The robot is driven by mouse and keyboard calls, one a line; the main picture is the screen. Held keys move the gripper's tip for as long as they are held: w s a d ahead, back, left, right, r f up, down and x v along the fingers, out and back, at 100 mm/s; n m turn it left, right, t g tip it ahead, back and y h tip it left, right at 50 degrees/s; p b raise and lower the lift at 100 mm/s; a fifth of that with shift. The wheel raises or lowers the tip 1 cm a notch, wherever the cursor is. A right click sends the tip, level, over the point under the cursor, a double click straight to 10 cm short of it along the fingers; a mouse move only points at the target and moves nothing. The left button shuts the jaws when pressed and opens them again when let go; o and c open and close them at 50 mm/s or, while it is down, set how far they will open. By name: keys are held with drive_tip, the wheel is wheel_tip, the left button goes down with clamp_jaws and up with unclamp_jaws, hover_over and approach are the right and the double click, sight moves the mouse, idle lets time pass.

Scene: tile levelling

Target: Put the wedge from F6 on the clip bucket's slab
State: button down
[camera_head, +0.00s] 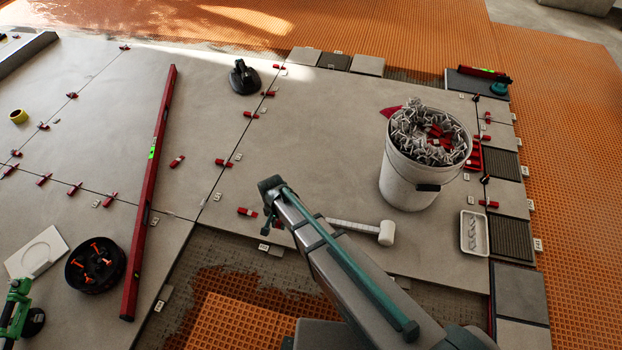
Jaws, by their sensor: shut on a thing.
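The clip bucket (408,183) is white, full of grey clips with some red pieces on top. It stands upright on a large grey slab (330,120). My gripper (268,226) is over the front left part of this same slab, left of the bucket and well apart from it. It is shut on what looks like a red wedge (278,224), mostly hidden by the fingers. I cannot tell if the wedge touches the slab. Another red wedge (247,211) lies just left of the gripper. Tags along the joints are too small to read, so F6 cannot be picked out.
A white mallet (386,232) lies between my arm and the bucket. A white tray (474,233) stands right of the bucket. A black suction cup (244,78) is at the back. A long red level (150,190) lies on the left. The slab's middle is clear.

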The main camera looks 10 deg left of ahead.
drive_tip(key=w+a+f+b, duration=0.1)
drive_tip(key=w+f, duration=0.1)
drive_tip(key=w, duration=0.1)
drive_tip(key=w+a+f+b, duration=0.2)
drive_tip(key=w+f, duration=0.1)
drive_tip(key=w, duration=0.1)
drive_tip(key=w+a+f+b, duration=0.1)
drive_tip(key=w+a+f, duration=0.1)
drive_tip(key=w+f, duration=0.1)
drive_tip(key=shift+w+a+b, duration=0.25)
drive_tip(key=shift+w+b, duration=0.15)
drive_tip(key=shift+w, duration=0.05)
drive_tip(key=shift+w+a+f+b, duration=0.3)
drive_tip(key=shift+w+f, duration=0.1)
drive_tip(key=shift+f, duration=0.2)
drive_tip(key=shift+w+a+f+b, duration=0.15)
drive_tip(key=shift+w+f+b, duration=0.1)
drive_tip(key=shift+w+f, duration=0.25)
drive_tip(key=f+b, duration=0.2)
drive_tip(key=f, duration=0.1)
drive_tip(key=shift+s+d, duration=0.1)
drive_tip(key=shift+s, duration=0.1)
drive_tip(key=shift+r, duration=0.15)
drive_tip(key=c, duration=1)
unclamp_jaws()
